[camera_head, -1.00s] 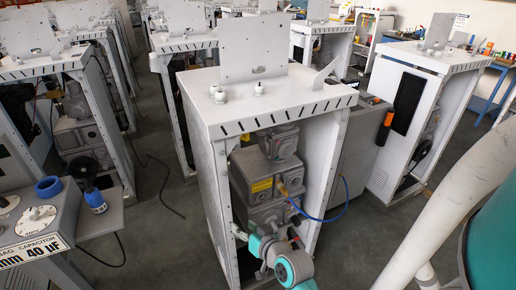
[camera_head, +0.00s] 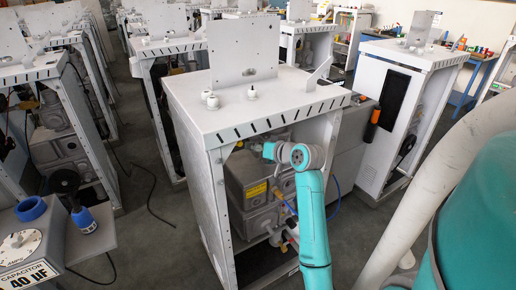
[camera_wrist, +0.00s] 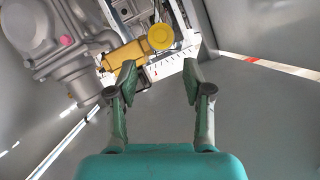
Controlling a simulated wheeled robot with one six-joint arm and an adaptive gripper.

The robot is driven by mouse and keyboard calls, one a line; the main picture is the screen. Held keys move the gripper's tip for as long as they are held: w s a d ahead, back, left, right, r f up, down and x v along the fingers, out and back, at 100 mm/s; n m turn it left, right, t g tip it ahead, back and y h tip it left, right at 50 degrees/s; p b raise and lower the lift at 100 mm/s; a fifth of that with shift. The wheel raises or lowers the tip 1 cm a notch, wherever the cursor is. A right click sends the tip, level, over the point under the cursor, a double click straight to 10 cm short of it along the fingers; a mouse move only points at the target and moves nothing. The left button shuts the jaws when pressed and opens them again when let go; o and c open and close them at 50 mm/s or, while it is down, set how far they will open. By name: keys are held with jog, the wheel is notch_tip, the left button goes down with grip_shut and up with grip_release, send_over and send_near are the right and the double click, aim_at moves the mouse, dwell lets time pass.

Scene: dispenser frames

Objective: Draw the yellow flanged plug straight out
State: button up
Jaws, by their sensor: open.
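The yellow flanged plug (camera_wrist: 160,37) shows in the wrist view as a round yellow disc at the end of a brass-coloured block (camera_wrist: 125,55). My gripper (camera_wrist: 159,69) is open and empty. Its two fingertips stand apart, below the plug in the picture, and do not appear to touch it. A white graduated strip (camera_wrist: 165,68) lies behind the fingertips. In the head view my teal arm reaches into the open front of the nearest white dispenser frame (camera_head: 190,125). My fingers and the plug cannot be made out there.
Grey pump housings (camera_wrist: 45,35) and a pink cap (camera_wrist: 66,40) are left of the plug. A blue hose (camera_head: 336,200) hangs beside my arm. The frame's top edge (camera_head: 270,121) and side posts border the opening.

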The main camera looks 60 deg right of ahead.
aim_at(241, 143)
jog(key=x, duration=0.9)
jog(key=shift+w+f, duration=0.1)
jog(key=shift+w, duration=0.1)
grip_shut()
jog(key=shift+s, duration=0.15)
jog(key=s+a, duration=0.3)
jog(key=s, duration=0.2)
jog(key=shift+a, duration=0.2)
dwell(0.7)
jog(key=shift+s, duration=0.15)
